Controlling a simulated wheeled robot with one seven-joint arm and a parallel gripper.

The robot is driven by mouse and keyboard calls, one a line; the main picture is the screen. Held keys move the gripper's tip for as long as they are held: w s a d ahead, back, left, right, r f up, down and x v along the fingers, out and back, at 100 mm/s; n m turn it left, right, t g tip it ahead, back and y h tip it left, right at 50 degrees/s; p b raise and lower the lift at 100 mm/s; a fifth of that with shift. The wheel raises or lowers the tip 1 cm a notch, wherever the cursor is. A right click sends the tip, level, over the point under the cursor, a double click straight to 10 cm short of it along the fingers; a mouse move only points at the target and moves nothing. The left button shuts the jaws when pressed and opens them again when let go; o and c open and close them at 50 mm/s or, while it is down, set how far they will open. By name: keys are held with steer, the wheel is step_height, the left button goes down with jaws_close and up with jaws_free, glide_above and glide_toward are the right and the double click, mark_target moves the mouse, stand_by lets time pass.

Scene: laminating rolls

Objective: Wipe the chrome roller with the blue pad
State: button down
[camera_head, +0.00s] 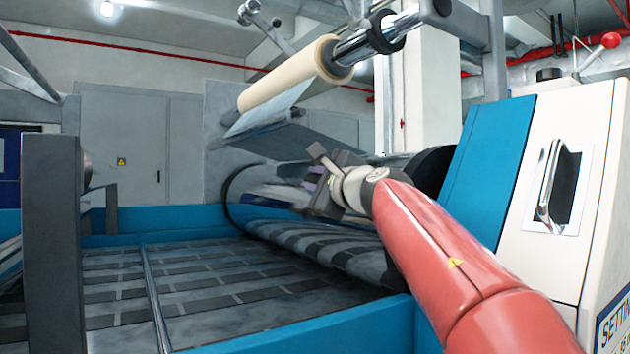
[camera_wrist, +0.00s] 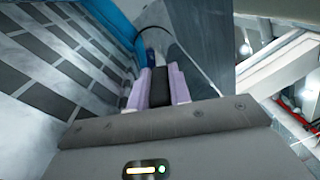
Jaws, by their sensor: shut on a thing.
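The chrome roller (camera_head: 262,188) lies across the machine bed in the head view, with a mirror-like surface and a dark rim at its left end. My gripper (camera_head: 314,182) is in front of the roller, close to its face. In the wrist view, the lilac fingers of my gripper (camera_wrist: 156,82) are shut on the blue pad (camera_wrist: 150,58), of which only a small blue patch shows at the tips. The roller (camera_wrist: 188,38) shows beyond the tips. I cannot tell whether the pad touches it. In the head view the pad is hidden.
A cream film roll (camera_head: 290,80) on a shaft hangs above the roller. A blue and white cabinet (camera_head: 575,130) stands close at the right of my arm. A slatted grey bed (camera_head: 200,280) with blue edges lies below, and a dark post (camera_head: 52,240) stands at left.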

steer(key=shift+w+d+f+b, duration=0.4)
steer(key=shift+w+d, duration=0.05)
steer(key=shift+d, duration=0.25)
stand_by(0.3)
steer(key=shift+b+v, duration=0.55)
steer(key=shift+v, duration=1)
steer(key=shift+d+r+b+v, duration=0.45)
steer(key=shift+b+v, duration=0.95)
steer(key=shift+v, duration=3.25)
steer(key=shift+a+f+p+x, duration=0.15)
steer(key=shift+p+x, duration=0.65)
steer(key=shift+x, duration=1.35)
steer(key=shift+a+f+p+x, duration=0.15)
steer(key=shift+p+x, duration=0.65)
steer(key=shift+x, duration=1.35)
steer(key=shift+a+f+p+x, duration=0.15)
steer(key=shift+p+x, duration=0.65)
steer(key=shift+x, duration=1.35)
steer(key=shift+s+d, duration=0.1)
steer(key=shift+s, duration=0.1)
